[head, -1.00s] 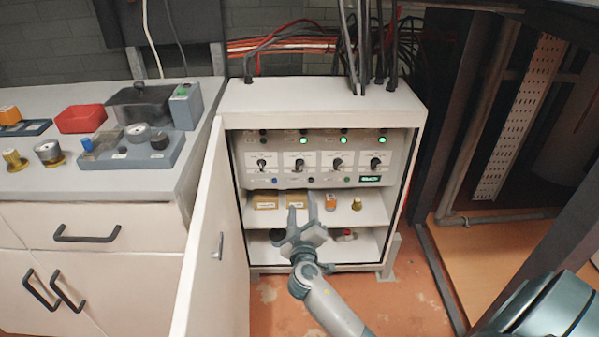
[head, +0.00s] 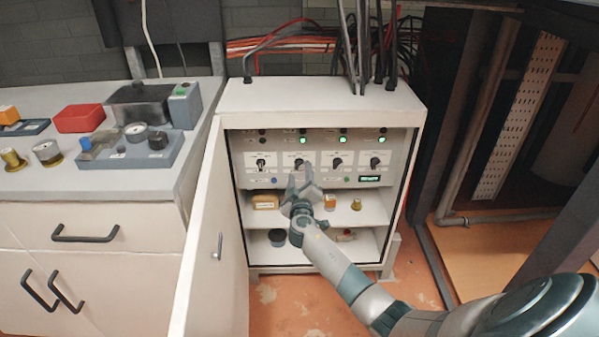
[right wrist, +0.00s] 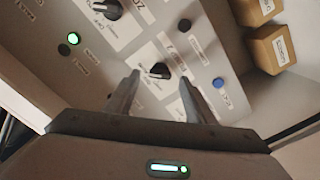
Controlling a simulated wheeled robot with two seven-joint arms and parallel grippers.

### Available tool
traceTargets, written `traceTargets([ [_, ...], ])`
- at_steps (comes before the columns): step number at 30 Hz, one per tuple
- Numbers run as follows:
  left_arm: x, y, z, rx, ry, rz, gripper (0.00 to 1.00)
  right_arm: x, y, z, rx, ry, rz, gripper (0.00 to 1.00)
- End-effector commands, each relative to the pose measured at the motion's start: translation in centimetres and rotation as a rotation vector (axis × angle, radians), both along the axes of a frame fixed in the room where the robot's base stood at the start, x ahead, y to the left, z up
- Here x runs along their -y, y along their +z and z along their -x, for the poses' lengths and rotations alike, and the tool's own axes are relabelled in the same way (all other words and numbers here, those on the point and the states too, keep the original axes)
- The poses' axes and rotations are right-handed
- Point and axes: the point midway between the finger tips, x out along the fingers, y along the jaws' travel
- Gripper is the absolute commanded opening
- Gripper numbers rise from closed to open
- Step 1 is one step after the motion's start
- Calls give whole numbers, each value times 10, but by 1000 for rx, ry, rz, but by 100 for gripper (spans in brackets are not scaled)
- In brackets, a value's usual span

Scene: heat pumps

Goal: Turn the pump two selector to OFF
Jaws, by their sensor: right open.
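The control panel (head: 320,175) in the open cabinet carries a row of several black selector knobs. The second from the left, the pump two selector (head: 299,163), is just above my right gripper (head: 300,175) in the head view. In the right wrist view this selector (right wrist: 160,70) appears between the two finger tips, beside a large 2 on its label. My right gripper (right wrist: 160,82) is open and empty, with its fingers pointing at the panel. I cannot tell whether they touch it. The selector's exact setting is unreadable. My left gripper is out of view.
The cabinet door (head: 208,240) stands open at the left. Below the panel, a shelf holds a yellowish box (head: 265,202) and small parts. A neighbouring knob (right wrist: 112,10), a lit green lamp (right wrist: 73,38) and a blue button (right wrist: 218,83) are close by.

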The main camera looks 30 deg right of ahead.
Motion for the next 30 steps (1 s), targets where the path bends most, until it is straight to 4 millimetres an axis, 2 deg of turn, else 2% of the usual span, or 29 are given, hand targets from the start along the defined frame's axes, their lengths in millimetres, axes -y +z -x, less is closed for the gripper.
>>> traceTargets([
  [6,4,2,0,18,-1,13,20,10,-1,-17,-1,1,0,50],
  [18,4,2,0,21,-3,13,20,12,0,-21,0,1,0,50],
  [19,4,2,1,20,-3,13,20,12,0,-21,-1,1,0,45],
  [21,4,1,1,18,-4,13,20,12,0,-21,-1,1,0,28],
  [24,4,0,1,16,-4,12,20,12,0,-21,-1,1,0,9],
  [30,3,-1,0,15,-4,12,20,12,-1,-21,-3,1,4,9],
])
